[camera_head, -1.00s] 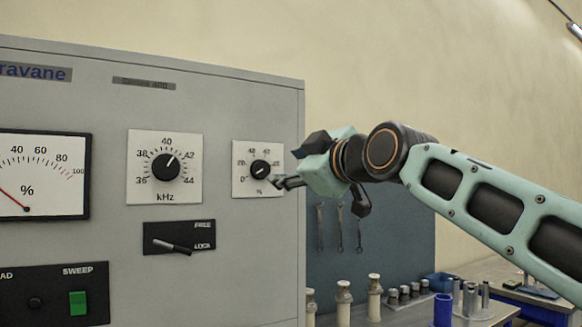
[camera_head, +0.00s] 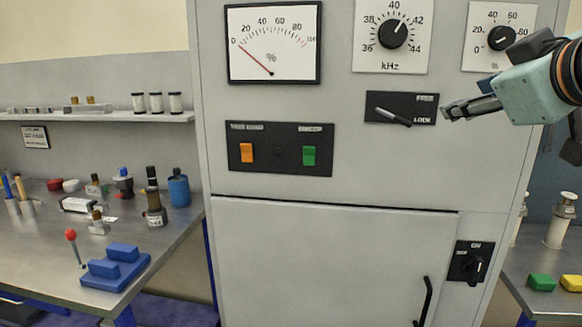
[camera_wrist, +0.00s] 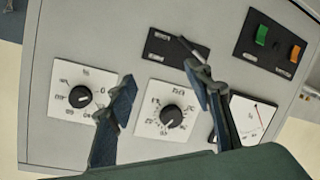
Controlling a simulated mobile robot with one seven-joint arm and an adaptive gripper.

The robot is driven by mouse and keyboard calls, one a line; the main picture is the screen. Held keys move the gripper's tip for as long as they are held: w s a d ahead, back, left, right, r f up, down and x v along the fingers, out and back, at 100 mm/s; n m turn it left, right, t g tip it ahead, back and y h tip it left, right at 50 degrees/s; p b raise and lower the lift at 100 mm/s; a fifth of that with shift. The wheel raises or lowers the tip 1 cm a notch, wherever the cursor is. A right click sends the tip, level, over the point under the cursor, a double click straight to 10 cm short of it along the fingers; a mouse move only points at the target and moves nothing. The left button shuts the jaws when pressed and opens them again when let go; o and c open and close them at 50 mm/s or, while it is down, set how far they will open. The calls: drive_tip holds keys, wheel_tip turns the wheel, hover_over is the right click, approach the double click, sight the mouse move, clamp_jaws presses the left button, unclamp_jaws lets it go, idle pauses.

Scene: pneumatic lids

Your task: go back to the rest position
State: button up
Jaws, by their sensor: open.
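My gripper (camera_head: 468,108) is open and empty in front of the grey cabinet (camera_head: 300,260), just right of the FREE/LOCK lever (camera_head: 393,117). In the head view its fingers point left and a small gap to the lever seems to show; contact cannot be told. The wrist view shows the two fingers (camera_wrist: 160,105) apart, with the kHz knob (camera_wrist: 170,116) and the small percent knob (camera_wrist: 80,97) on the panel beyond. The FREE/LOCK lever also shows in the wrist view (camera_wrist: 190,48), past the right fingertip. Its handle slants down toward LOCK in the head view.
The cabinet also carries a percent meter (camera_head: 273,45), an orange switch (camera_head: 247,152), a green switch (camera_head: 309,155), a door handle (camera_head: 424,300) and an ON rotary switch (camera_head: 470,262). A cluttered bench (camera_head: 185,235) stands left; another bench (camera_head: 545,290) stands right.

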drive_tip(key=s+a+f+m+g+y, duration=0.1)
drive_tip(key=s+a+f+g, duration=0.1)
drive_tip(key=a+f, duration=0.55)
drive_tip(key=s+a+f+m+g+y, duration=0.15)
drive_tip(key=a+f, duration=0.25)
drive_tip(key=f, duration=0.6)
drive_tip(key=s+a+f+m+g, duration=0.1)
drive_tip(key=s+a+f+g, duration=0.15)
drive_tip(key=f, duration=0.35)
drive_tip(key=s+a+f+m+g+h, duration=0.1)
drive_tip(key=s+a+f+g, duration=0.1)
drive_tip(key=s+f, duration=0.3)
drive_tip(key=s+a+f+m+g, duration=0.1)
drive_tip(key=s+a+f+g, duration=0.1)
drive_tip(key=f, duration=0.5)
wheel_tip(320, 180, up, 14)
drive_tip(key=p, duration=1.3)
drive_tip(key=shift+w+r, duration=0.15)
drive_tip(key=shift+d, duration=0.1)
drive_tip(key=shift+c, duration=0.4)
